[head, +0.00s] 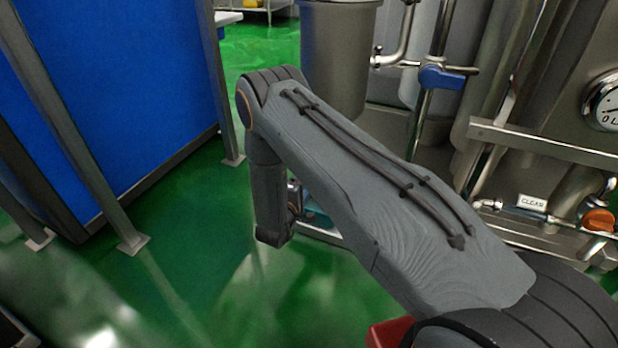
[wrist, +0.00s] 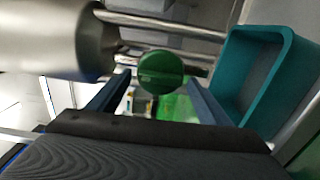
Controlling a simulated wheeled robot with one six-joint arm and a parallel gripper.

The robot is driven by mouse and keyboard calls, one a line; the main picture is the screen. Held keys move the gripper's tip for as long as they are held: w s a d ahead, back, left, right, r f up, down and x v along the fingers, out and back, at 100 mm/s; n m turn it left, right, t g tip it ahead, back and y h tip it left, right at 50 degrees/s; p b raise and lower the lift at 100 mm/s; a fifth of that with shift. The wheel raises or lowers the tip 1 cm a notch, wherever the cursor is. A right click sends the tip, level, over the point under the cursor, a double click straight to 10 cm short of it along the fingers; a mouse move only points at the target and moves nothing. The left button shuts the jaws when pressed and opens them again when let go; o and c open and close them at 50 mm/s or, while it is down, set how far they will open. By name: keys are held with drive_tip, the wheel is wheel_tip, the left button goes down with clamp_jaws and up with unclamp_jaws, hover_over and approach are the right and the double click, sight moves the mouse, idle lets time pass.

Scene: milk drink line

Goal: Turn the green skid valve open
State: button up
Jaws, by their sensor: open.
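The green skid valve (wrist: 161,72) shows in the wrist view as a round green handle with a raised bar across it, at the upper middle. It sits by a horizontal metal pipe. My gripper (wrist: 160,88) is open, with one finger on each side of the green handle in the picture. I cannot tell whether either finger touches it.
In the wrist view a teal open bin (wrist: 288,40) is close at right and a steel cylinder (wrist: 50,40) at left. The head view shows a blue valve handle (head: 442,78), an orange knob (head: 598,219), a gauge (head: 606,104), and blue panels (head: 110,80). Green floor lies clear at left.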

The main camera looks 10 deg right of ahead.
drive_tip(key=p+v, duration=0.2)
drive_tip(key=v, duration=0.6)
drive_tip(key=shift+w, duration=0.1)
